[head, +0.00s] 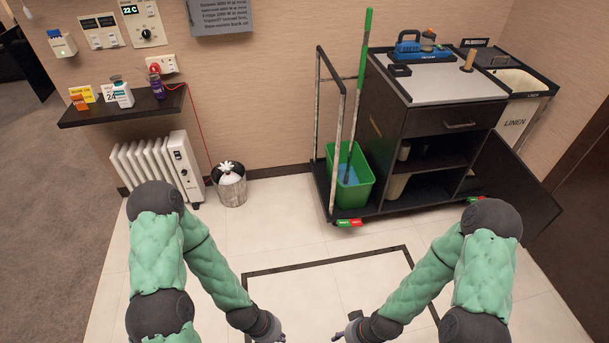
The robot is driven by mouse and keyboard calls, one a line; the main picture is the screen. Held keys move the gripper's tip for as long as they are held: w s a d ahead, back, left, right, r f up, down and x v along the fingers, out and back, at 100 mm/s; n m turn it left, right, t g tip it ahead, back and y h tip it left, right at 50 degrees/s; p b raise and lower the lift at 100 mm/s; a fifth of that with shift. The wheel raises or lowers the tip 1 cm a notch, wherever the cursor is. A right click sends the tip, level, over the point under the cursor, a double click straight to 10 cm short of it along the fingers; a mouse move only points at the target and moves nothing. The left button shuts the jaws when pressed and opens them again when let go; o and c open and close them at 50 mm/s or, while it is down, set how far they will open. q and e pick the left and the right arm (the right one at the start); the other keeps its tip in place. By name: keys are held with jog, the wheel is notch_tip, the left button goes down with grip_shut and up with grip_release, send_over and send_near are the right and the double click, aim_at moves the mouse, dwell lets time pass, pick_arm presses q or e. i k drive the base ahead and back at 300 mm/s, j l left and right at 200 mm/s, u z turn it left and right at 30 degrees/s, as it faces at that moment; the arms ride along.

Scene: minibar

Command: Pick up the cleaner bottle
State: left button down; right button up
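I cannot tell for sure which item is the cleaner bottle. My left gripper (278,334) and my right gripper (345,333) are low in front of me, at the bottom edge of the view. Both are far from the shelf and the cart. Their fingers are small and partly cut off. I see nothing held.
A dark cart (440,120) with a green bucket (350,170), a mop (363,60) and an open door (517,185) stands at the back right. A blue device (420,48) is on top. A white radiator (160,163) and a bin (231,188) stand left. The middle floor is clear.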

aim_at(121, 89)
jog(key=u, duration=1.3)
jog(key=i+j, duration=0.1)
jog(key=i, duration=0.3)
jog(key=i+j, duration=0.1)
jog(key=i, duration=0.35)
jog(key=j+u, duration=0.05)
